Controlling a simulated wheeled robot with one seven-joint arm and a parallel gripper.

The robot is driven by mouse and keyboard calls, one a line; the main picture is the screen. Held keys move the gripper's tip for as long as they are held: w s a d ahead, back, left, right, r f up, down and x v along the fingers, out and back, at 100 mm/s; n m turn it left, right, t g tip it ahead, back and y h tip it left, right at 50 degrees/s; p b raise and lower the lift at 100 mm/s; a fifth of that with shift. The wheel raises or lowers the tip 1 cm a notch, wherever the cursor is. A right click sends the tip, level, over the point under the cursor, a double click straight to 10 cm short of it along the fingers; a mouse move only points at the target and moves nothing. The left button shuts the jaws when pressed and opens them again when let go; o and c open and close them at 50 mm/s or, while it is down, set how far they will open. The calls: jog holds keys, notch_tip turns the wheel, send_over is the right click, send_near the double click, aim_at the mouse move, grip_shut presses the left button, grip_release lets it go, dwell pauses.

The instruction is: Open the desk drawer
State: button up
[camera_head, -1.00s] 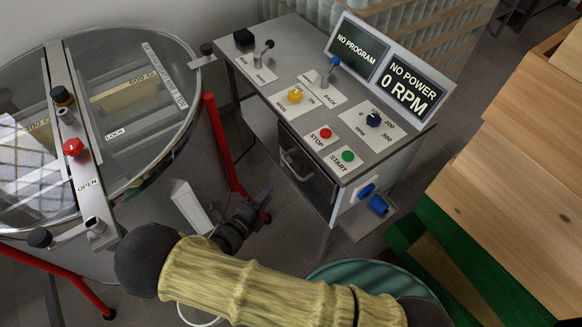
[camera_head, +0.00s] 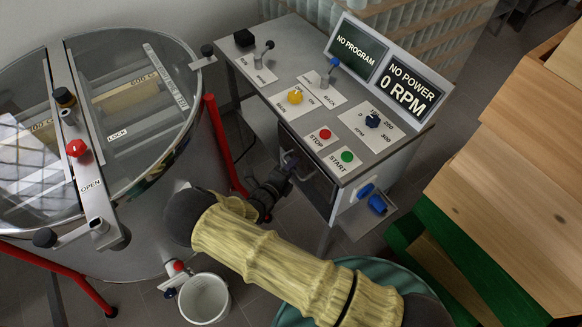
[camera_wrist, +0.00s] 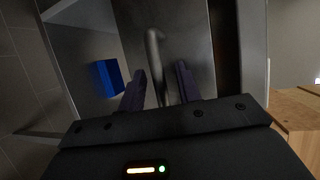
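The desk (camera_head: 262,78) carries the switches and buttons, and its dark drawer front (camera_head: 318,189) is below the top on the near side. The drawer front appears closed. In the wrist view the drawer front (camera_wrist: 191,30) fills the upper middle, with a curved metal handle (camera_wrist: 154,50) standing off it. My gripper (camera_wrist: 159,70) is open, with its two dark fingers on either side of the handle. A gap shows between the handle and each finger.
A round glass-lidded tank (camera_head: 175,110) with red legs stands to the left. A white bucket (camera_head: 204,298) is on the floor below my arm. Blue plugs (camera_head: 376,203) stick out at the desk's right side. Wooden boxes (camera_head: 520,170) stand at right.

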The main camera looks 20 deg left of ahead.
grip_shut()
jog(key=shift+s+a, duration=0.1)
jog(key=shift+s, duration=0.05)
